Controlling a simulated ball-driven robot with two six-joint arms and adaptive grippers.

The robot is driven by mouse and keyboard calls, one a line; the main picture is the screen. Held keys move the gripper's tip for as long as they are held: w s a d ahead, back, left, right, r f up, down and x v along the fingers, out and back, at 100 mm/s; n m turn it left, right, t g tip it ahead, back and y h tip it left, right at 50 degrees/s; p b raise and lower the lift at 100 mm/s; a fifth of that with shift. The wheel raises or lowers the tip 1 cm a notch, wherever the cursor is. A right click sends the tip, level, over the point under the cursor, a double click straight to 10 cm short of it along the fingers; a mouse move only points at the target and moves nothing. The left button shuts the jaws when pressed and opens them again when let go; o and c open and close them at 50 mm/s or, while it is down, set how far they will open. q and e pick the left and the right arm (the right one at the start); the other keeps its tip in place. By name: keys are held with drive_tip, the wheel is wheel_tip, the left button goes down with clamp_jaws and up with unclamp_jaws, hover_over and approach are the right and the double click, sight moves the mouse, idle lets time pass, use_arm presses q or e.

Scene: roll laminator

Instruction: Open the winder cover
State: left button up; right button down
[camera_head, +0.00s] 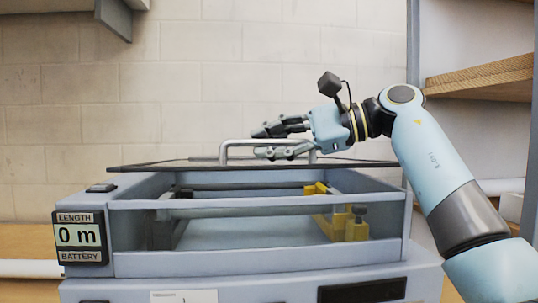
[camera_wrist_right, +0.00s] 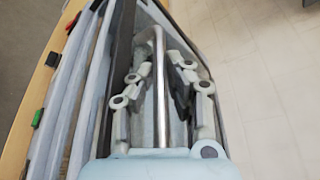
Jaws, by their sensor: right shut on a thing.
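The winder cover (camera_head: 135,167) is a flat, dark-edged panel lying about level across the top of the pale blue laminator housing (camera_head: 180,263). A silver bar handle (camera_head: 224,152) stands up from it and also runs up the middle of the right wrist view (camera_wrist_right: 160,95). My right gripper (camera_head: 260,142) reaches in from the right, with its fingers on both sides of the handle, shut on it. The same gripper shows in the wrist view (camera_wrist_right: 161,58), one finger on each side of the bar. My left gripper is not in view.
A display (camera_head: 78,236) reading 0 m is on the housing's left front. Rollers and yellow brackets (camera_head: 350,225) show inside the open front. A wooden shelf (camera_head: 480,80) is at the right, and a block wall (camera_head: 200,70) stands behind. The space above the cover looks clear.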

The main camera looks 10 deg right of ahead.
drive_tip(key=w+r+m+p, duration=0.1)
drive_tip(key=w+r+p, duration=0.3)
drive_tip(key=r, duration=0.5)
drive_tip(key=w+r+m+g+p, duration=0.1)
drive_tip(key=w+r+p, duration=0.4)
drive_tip(key=r, duration=0.5)
drive_tip(key=shift+w+r+m+g+h, duration=0.2)
drive_tip(key=shift+r+m+g+h, duration=0.15)
drive_tip(key=shift+m, duration=0.25)
drive_tip(key=shift+f, duration=0.1)
drive_tip(key=c, duration=1.6)
unclamp_jaws()
drive_tip(key=v, duration=1.2)
drive_tip(key=shift+c, duration=0.2)
